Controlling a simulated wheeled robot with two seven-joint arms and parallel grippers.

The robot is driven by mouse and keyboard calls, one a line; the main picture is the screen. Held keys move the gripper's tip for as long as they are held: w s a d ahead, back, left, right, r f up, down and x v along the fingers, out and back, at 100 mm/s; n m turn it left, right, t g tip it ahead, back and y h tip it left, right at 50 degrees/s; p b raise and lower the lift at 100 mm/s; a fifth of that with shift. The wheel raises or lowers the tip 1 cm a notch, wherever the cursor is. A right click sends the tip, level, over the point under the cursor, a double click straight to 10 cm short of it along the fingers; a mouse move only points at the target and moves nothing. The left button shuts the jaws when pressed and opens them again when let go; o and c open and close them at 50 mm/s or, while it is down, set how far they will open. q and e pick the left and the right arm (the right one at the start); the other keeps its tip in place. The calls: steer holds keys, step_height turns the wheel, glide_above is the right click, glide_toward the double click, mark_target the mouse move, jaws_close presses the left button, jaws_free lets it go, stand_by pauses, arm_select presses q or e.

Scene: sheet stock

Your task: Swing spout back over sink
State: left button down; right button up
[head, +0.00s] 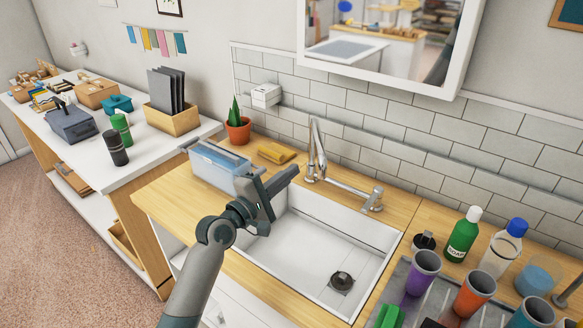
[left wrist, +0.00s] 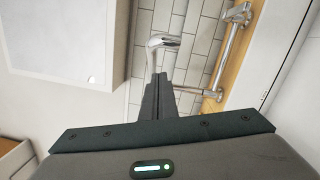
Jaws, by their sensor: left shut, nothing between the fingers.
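The chrome tap stands behind the white sink (head: 305,240), against the tiled wall. Its spout (head: 318,145) rises at the left end of the tap body (head: 345,188), above the sink's back left corner. In the left wrist view the curved spout (left wrist: 163,41) shows just past my fingertips, with the tap body to the right. My left gripper (head: 294,170) is over the sink's left back part, left of the spout, its fingers shut and empty. The fingers also show in the left wrist view (left wrist: 158,80). Whether they touch the spout I cannot tell. My right gripper is not in view.
A green soap bottle (head: 463,238) and several cups stand right of the sink. The basin holds only its drain (head: 341,281).

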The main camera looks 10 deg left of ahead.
arm_select(q)
steer(key=s, duration=0.2)
steer(key=s+a, duration=0.1)
steer(key=s, duration=0.1)
steer(key=shift+s+f+b, duration=0.15)
steer(key=shift+s+b, duration=0.2)
steer(key=shift+b, duration=0.05)
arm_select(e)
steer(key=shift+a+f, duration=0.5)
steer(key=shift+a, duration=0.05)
arm_select(q)
steer(key=shift+d, duration=0.1)
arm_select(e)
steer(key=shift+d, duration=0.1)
